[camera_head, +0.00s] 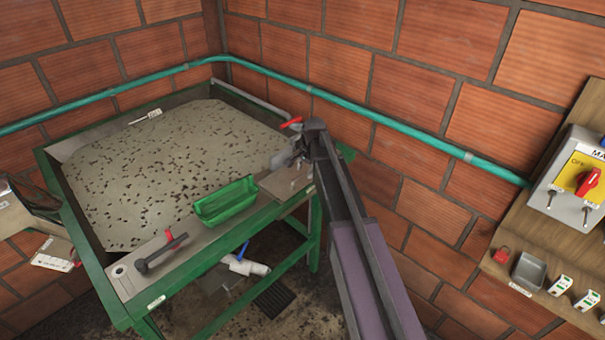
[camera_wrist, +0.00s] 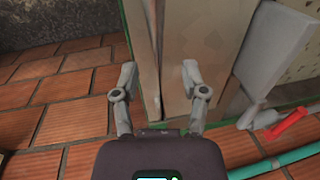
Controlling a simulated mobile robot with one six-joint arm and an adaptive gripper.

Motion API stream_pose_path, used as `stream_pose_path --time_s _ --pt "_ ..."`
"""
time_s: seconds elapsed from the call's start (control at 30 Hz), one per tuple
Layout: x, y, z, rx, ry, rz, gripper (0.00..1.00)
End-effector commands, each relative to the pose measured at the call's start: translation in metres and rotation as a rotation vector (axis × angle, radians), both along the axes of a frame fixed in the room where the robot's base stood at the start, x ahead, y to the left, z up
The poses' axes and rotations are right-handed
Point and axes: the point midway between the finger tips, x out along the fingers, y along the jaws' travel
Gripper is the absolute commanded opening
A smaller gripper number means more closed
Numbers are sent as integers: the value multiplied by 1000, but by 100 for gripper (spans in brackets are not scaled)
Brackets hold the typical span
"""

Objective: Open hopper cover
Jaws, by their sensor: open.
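A green-framed basin (camera_head: 52,180) with a wide speckled grey surface (camera_head: 160,170) stands in the brick corner. I cannot tell for sure which part is the hopper cover. A flat metal plate (camera_head: 288,184) lies at the basin's right front corner, near my gripper. My gripper (camera_head: 290,152) is over the basin's right edge, open, with nothing visibly held. In the wrist view its fingers (camera_wrist: 159,74) are spread before a beige panel (camera_wrist: 196,40); whether they touch it is unclear. A red-handled valve (camera_head: 291,123) is just beyond my gripper, and it also shows in the wrist view (camera_wrist: 287,124).
A green trough (camera_head: 226,202) and a black lever with a red part (camera_head: 161,253) are on the front ledge. A teal pipe (camera_head: 385,121) runs along the walls. A white pipe fitting (camera_head: 245,266) is below. A switch panel (camera_head: 571,180) is at right.

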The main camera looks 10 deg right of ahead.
Motion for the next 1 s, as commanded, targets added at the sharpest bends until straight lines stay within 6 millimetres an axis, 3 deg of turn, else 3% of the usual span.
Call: stream_pose_path --time_s 0.33,0.5,0.53,0.8,1.0 --pt "0 1 -1 0 0 0 57" --pt "0 1 -1 0 0 1 6" --pt "0 1 -1 0 0 1 0" --pt "-3 -1 -1 0 0 1 0" --pt "-26 -16 -1 0 1 -1 0"
